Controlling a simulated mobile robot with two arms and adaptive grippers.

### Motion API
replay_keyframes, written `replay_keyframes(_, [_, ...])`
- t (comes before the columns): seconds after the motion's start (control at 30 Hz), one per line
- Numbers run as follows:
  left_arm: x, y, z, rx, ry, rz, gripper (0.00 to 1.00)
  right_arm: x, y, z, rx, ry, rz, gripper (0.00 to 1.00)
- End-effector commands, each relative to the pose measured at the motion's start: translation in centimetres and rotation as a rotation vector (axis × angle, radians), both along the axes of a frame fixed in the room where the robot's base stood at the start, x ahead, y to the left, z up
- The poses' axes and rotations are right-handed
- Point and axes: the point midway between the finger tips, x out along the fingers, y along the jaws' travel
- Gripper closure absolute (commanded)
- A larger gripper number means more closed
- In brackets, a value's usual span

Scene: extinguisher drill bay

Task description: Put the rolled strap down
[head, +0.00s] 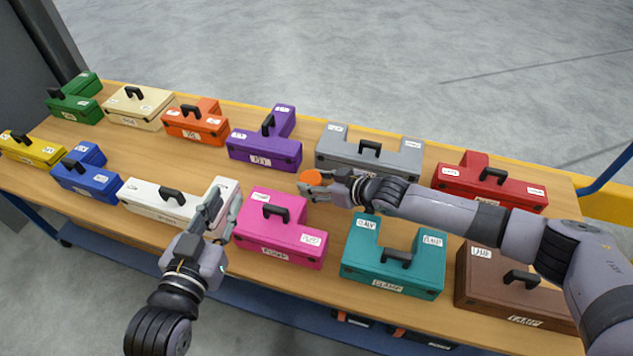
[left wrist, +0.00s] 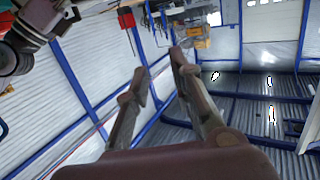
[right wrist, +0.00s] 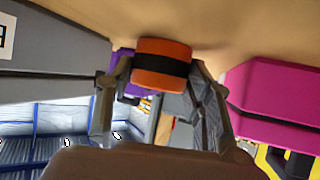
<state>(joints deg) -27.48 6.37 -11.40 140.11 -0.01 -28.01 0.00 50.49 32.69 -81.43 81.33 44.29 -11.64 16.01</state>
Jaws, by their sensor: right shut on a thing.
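The rolled strap (right wrist: 162,52) is orange with a dark band around its middle. In the right wrist view it sits between the fingertips of my right gripper (right wrist: 160,78), which is shut on it. In the head view the strap (head: 313,178) is at the tip of my right gripper (head: 328,184), over the bare tabletop between the grey case and the pink case. I cannot tell whether it touches the wood. My left gripper (head: 222,212) is empty, with its fingers apart, above the white and pink cases. In the left wrist view its fingers (left wrist: 152,70) stand open.
The wooden table (head: 285,186) carries two rows of coloured cases. The grey case (head: 365,160) is behind the strap, the pink case (head: 280,235) in front, the teal case (head: 390,275) front right. A bare strip runs between the rows.

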Motion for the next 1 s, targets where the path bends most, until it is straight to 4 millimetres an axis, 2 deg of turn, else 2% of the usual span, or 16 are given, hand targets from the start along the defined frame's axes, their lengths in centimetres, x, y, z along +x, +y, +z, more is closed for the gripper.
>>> replay_keyframes(0.03, [0.0, 0.0, 0.1, -0.002, -0.008, -0.001, 0.79, 0.0, 0.0, 0.0, 0.001, -0.001, 0.000, 0.88])
replay_keyframes(0.07, [0.0, -0.1, 0.2, -0.002, -0.010, -0.001, 0.79, 0.0, 0.0, -0.1, 0.000, 0.000, 0.000, 0.51])
replay_keyframes(0.33, [0.0, -0.1, 0.2, -0.003, -0.008, -0.001, 0.79, 0.0, 0.0, -0.1, 0.000, 0.000, 0.000, 0.33])
replay_keyframes(0.73, [0.0, 0.0, 0.0, 0.002, 0.011, 0.000, 0.79, 0.0, 0.0, 0.3, 0.001, -0.001, 0.000, 0.32])
replay_keyframes(1.0, [-1.8, 1.2, -4.5, 0.065, 0.265, 0.017, 0.79, -1.7, -1.9, 1.8, 0.000, 0.001, 0.000, 0.32])
